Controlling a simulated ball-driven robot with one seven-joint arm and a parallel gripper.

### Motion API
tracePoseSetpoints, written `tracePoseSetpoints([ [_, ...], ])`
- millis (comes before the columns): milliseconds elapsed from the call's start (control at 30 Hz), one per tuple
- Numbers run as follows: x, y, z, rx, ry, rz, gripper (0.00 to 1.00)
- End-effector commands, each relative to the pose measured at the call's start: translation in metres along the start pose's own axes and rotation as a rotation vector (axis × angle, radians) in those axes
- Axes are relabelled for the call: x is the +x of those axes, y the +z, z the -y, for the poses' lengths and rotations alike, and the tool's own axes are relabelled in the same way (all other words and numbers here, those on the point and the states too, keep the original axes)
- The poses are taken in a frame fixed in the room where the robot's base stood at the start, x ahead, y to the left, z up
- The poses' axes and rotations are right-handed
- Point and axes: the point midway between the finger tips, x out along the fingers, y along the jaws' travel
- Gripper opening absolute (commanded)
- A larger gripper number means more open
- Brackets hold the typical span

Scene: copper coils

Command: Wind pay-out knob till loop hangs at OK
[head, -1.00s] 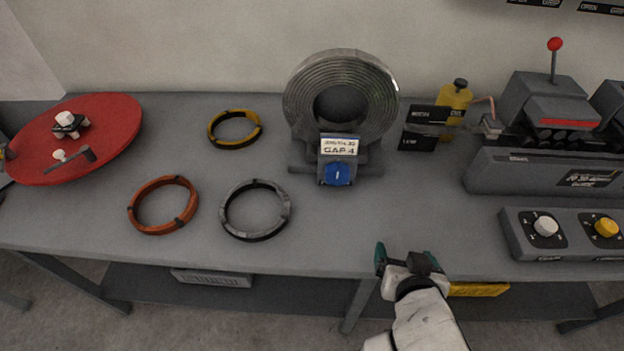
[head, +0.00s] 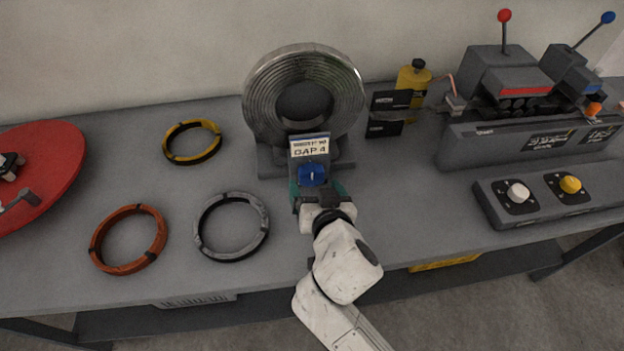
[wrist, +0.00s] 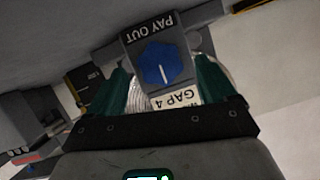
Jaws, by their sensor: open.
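The blue pay-out knob (head: 312,175), with a white pointer line, sits on a grey post below a "GAP 4" label (head: 310,148), in front of a large ribbed grey coil (head: 262,95). In the wrist view the knob (wrist: 158,64) lies below "PAY OUT" lettering, upside down. My gripper (head: 316,188) is open, its green fingers on either side of the knob; I cannot tell whether they touch it. A short copper-coloured wire (head: 451,84) shows by the machine at right. No OK mark is legible on the black signs (head: 391,99) there.
Yellow (head: 180,158), orange (head: 108,265) and grey (head: 203,243) rings lie on the table left of my arm. A red disc (head: 60,160) is far left. A yellow bottle (head: 421,77), a lever machine (head: 450,150) and a two-knob box (head: 545,211) stand right.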

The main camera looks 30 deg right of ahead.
Motion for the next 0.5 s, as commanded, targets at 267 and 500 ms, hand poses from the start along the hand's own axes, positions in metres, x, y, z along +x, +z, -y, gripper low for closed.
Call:
tracePoseSetpoints([
  [267,0.028,-0.001,0.000,0.000,0.000,0.000,0.84],
  [500,0.031,0.000,0.000,0.000,0.001,0.001,0.84],
])
